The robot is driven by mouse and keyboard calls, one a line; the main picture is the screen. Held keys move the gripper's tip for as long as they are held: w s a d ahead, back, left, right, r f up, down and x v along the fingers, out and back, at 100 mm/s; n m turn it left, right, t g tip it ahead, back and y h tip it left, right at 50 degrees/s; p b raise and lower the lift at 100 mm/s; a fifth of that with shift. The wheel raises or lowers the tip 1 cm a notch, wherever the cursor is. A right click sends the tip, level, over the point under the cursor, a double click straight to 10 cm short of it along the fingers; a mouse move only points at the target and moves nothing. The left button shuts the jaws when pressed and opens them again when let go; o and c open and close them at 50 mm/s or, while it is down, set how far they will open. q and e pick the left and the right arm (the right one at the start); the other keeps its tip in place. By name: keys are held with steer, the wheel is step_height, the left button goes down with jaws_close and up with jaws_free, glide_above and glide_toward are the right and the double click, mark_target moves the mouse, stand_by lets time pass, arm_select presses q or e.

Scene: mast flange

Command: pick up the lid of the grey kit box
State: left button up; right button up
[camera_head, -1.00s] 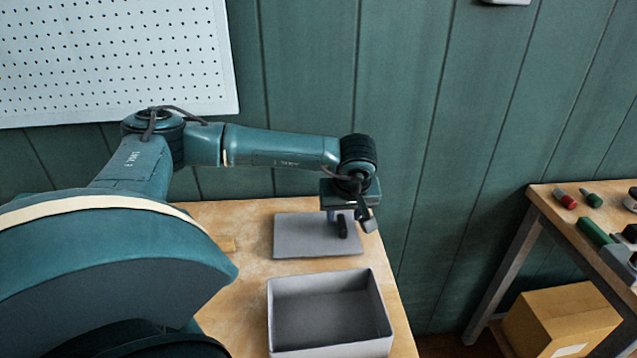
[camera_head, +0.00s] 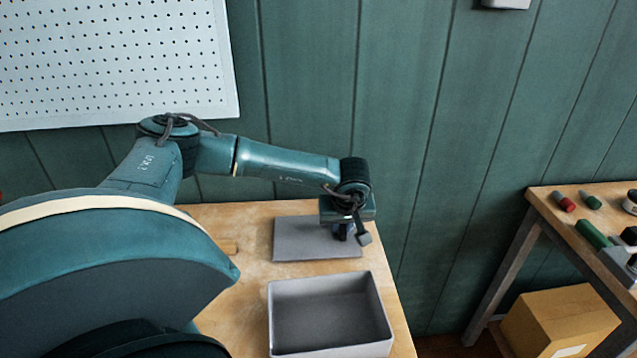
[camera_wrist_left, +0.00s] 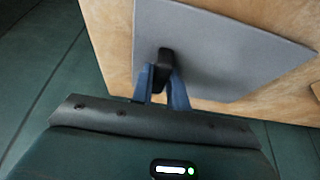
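The lid (camera_head: 295,243) is a flat grey plate lying on the wooden table, behind the open grey kit box (camera_head: 330,312). It also shows in the left wrist view (camera_wrist_left: 225,55). A black upright handle (camera_wrist_left: 165,68) stands on the lid. My left gripper (camera_head: 346,232) is low over the lid's right part. In the left wrist view its two blue fingers (camera_wrist_left: 163,82) stand close on both sides of the handle and appear shut on it. The lid still rests flat. The fingertips are partly hidden by the handle. My right gripper is not in view.
A green plank wall (camera_head: 430,120) with a pegboard (camera_head: 110,60) is behind. At right stands another bench (camera_head: 548,200) with tools and a cardboard box (camera_head: 560,320) below it.

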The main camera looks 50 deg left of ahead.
arm_select(q)
jaws_close()
steer(key=shift+r, duration=0.15)
